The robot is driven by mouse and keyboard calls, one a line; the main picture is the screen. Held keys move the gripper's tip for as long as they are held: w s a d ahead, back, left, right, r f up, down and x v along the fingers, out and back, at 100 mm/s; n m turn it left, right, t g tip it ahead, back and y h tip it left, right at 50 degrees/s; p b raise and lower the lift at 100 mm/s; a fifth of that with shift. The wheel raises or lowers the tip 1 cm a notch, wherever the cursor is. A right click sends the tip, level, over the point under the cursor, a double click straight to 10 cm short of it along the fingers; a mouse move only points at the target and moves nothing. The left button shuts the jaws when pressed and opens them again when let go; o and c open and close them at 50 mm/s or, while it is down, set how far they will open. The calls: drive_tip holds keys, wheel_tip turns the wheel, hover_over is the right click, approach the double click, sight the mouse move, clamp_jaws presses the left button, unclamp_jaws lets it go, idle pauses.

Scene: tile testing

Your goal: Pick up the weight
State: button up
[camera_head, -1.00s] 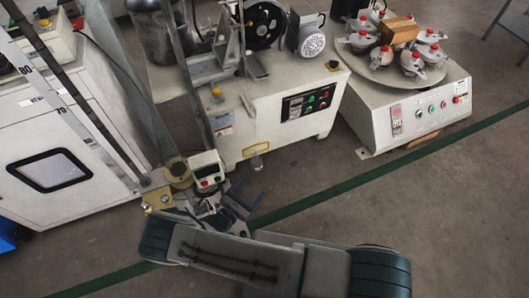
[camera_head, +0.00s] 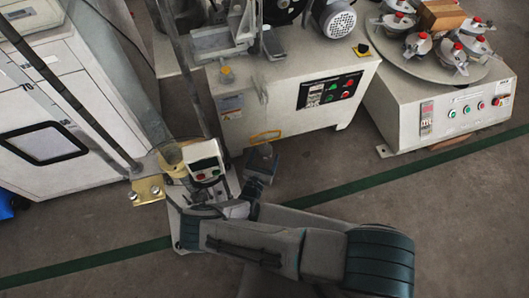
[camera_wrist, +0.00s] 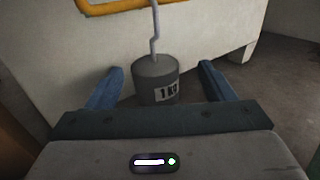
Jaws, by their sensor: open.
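A dark grey cylindrical weight (camera_wrist: 156,80) with a pale label reading about "1 KG" shows in the middle of the wrist view. A thin bent hook rod rises from its top, past the upper edge of that view. In the head view the weight (camera_head: 263,153) is small, in front of the white machine and just below its yellow frame. My gripper (camera_wrist: 160,88) is open, with one blue finger to the left of the weight and one to the right. Gaps show on both sides. In the head view my gripper (camera_head: 258,172) is partly hidden by my arm.
The white machine (camera_head: 285,115) with a button panel stands right behind the weight. Its yellow frame (camera_wrist: 120,5) is above the weight. A white cabinet (camera_head: 45,105) is at left and a turntable machine (camera_head: 455,112) at right. Open floor (camera_head: 450,215) lies at lower right.

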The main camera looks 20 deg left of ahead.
sight(266, 147)
drive_tip(key=w+b, duration=0.1)
drive_tip(key=w, duration=0.1)
drive_tip(key=w+b, duration=0.1)
drive_tip(key=w, duration=0.1)
drive_tip(key=shift+w+a+f, duration=0.1)
drive_tip(key=shift+w+a, duration=0.1)
drive_tip(key=shift+w, duration=0.5)
drive_tip(key=shift+r, duration=0.2)
clamp_jaws()
